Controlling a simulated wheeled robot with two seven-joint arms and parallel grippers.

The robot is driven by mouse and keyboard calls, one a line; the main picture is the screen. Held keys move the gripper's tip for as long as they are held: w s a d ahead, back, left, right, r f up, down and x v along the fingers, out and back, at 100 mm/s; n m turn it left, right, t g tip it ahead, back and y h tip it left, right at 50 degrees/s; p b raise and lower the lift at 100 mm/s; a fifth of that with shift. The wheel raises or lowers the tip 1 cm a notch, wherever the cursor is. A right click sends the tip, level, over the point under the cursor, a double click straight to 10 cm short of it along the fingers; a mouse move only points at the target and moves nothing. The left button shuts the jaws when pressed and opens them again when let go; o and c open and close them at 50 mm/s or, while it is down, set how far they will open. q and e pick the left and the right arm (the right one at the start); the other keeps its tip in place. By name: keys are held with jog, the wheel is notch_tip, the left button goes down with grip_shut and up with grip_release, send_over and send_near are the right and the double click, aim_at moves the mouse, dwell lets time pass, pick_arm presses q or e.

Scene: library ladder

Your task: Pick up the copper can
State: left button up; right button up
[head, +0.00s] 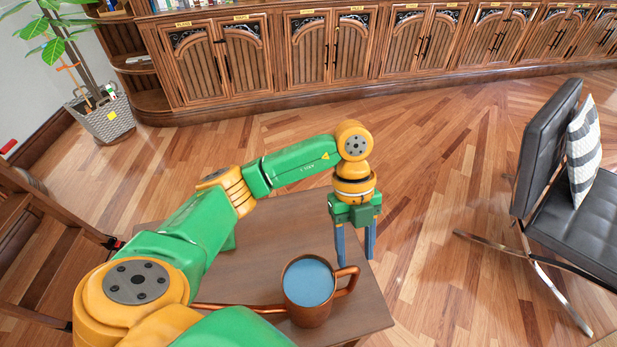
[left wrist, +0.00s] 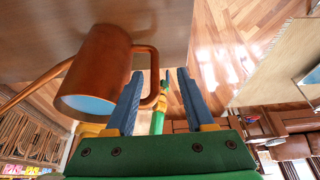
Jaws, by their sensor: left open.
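The copper can (head: 309,308) stands upright on the brown table. It has a blue-grey top, a loop handle (head: 347,281) on its right side and a long thin spout (head: 240,308) to the left, partly hidden by my arm. My left gripper (head: 356,262) is open, its blue fingers pointing down just beyond the handle. In the left wrist view the can (left wrist: 97,70) is at the left, and its handle (left wrist: 152,75) reaches into the space between the open fingers (left wrist: 160,85). I cannot tell whether they touch. I see no right gripper in the head view.
The table (head: 290,228) is otherwise bare where visible. A black chair (head: 570,190) with a striped cushion stands at the right. Wooden steps (head: 45,250) stand at the left, a potted plant (head: 105,118) behind them. Cabinets (head: 335,45) line the back; open floor lies between.

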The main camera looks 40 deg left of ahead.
aim_at(353, 282)
pick_arm(q)
jog(key=p+x, duration=0.1)
jog(key=x, duration=0.2)
jog(key=s+p+x, duration=0.1)
jog(key=x, duration=0.2)
jog(key=shift+s+f, duration=0.15)
jog(key=shift+s, duration=0.05)
jog(key=shift+d+f, duration=0.15)
jog(key=shift+f, duration=0.3)
grip_shut()
dwell(0.7)
